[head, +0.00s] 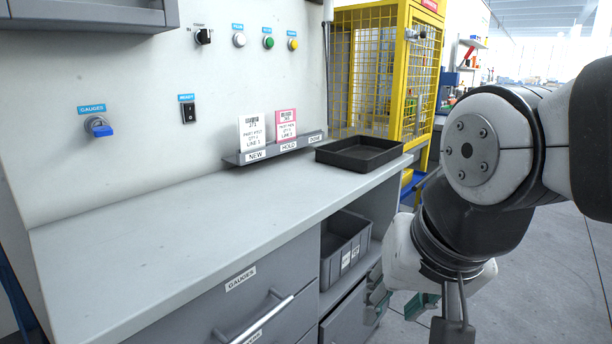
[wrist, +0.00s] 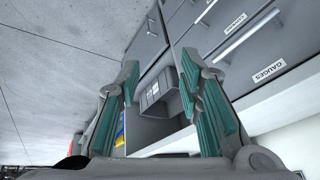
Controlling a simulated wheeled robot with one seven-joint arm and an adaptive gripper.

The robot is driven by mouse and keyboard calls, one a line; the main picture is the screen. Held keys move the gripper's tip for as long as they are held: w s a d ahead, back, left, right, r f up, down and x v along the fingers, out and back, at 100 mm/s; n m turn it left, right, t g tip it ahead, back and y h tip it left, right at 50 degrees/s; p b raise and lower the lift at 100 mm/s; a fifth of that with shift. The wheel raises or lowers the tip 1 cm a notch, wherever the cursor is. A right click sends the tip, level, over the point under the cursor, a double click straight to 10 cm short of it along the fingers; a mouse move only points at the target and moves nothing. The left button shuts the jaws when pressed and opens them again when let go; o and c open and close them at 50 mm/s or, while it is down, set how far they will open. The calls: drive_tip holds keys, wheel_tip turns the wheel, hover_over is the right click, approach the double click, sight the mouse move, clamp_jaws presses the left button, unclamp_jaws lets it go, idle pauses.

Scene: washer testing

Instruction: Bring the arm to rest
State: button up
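My gripper (wrist: 160,65) shows in the wrist view with its two teal-padded fingers spread apart. Nothing is between the pads, and it is empty. In the head view my arm hangs at the right, bent downward, beside the right end of the workbench (head: 170,225). The gripper is low there, in front of the bench's lower shelf, and is partly hidden by my own arm links.
A black tray (head: 360,154) lies on the bench's right end, near a card rack (head: 270,151) with two cards. A grey bin (head: 343,248) sits on the shelf below. Drawers (head: 240,310) line the front. A yellow cage (head: 385,70) stands behind. Floor at right is clear.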

drive_tip(key=s+d+f+n+g+h, duration=0.15)
drive_tip(key=s+d, duration=0.25)
drive_tip(key=s, duration=0.5)
drive_tip(key=s+d+f+m+g+y, duration=0.1)
drive_tip(key=s+d+f+g, duration=0.25)
drive_tip(key=s, duration=0.45)
wheel_tip(320, 180, up, 33)
drive_tip(key=d+t+p, duration=0.1)
drive_tip(key=t+p, duration=0.3)
drive_tip(key=p, duration=2.6)
drive_tip(key=shift+d+f+n+t, duration=0.2)
drive_tip(key=shift+n+t, duration=0.1)
drive_tip(key=shift+n, duration=0.15)
drive_tip(key=shift+w+h, duration=0.1)
drive_tip(key=shift+h, duration=0.15)
